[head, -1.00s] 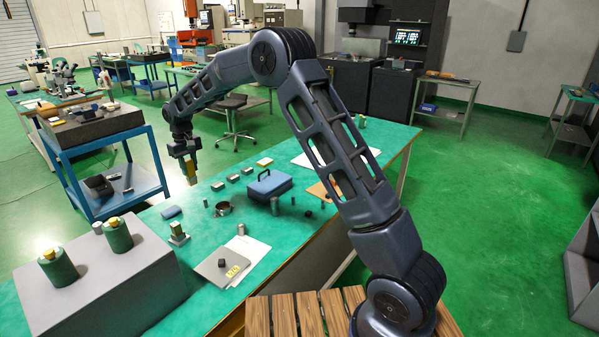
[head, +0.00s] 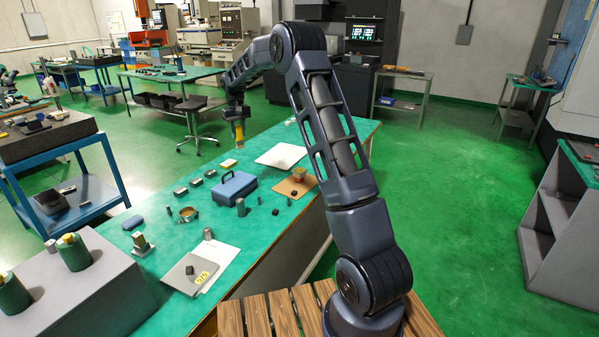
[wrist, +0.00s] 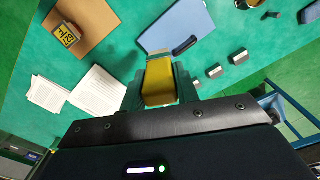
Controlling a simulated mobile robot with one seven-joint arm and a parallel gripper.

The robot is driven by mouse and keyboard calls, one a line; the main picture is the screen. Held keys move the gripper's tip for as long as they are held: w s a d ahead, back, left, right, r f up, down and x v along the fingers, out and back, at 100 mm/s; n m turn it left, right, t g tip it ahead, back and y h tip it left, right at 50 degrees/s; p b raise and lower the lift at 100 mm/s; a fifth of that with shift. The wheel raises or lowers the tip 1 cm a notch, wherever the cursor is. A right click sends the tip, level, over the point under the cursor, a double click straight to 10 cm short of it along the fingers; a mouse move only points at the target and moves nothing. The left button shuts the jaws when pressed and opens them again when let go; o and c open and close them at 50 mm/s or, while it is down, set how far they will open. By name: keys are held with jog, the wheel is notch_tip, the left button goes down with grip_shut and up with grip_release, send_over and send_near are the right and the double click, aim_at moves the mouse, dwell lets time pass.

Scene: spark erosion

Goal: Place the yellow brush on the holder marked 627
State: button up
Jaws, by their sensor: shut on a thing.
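My gripper (head: 238,118) is shut on the yellow brush (head: 239,133), held in the air above the far part of the green table. The brush also shows as a yellow block between the fingers in the wrist view (wrist: 159,80); its lower end is hard to make out. The holder marked 627 (wrist: 66,35) has a yellow label, seen turned, and sits on a brown board (wrist: 88,28) at the upper left of the wrist view. In the head view the holder (head: 299,174) is small on the brown board (head: 286,189), right of and nearer than my gripper.
White paper (head: 281,156) lies behind the board. Nearer are a grey plate with a yellow label (head: 188,272) and a grey block carrying green cylinders (head: 73,252).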

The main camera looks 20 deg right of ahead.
jog(key=w+d+r+m, duration=0.1)
jog(key=w+d+m, duration=0.1)
jog(key=d, duration=1.2)
jog(key=w+d+r+m, duration=0.1)
jog(key=d+r+m, duration=0.1)
jog(key=d, duration=1.2)
notch_tip(320, 180, down, 20)
jog(key=shift+w+f, duration=0.1)
jog(key=o, duration=1)
jog(key=shift+c, duration=0.2)
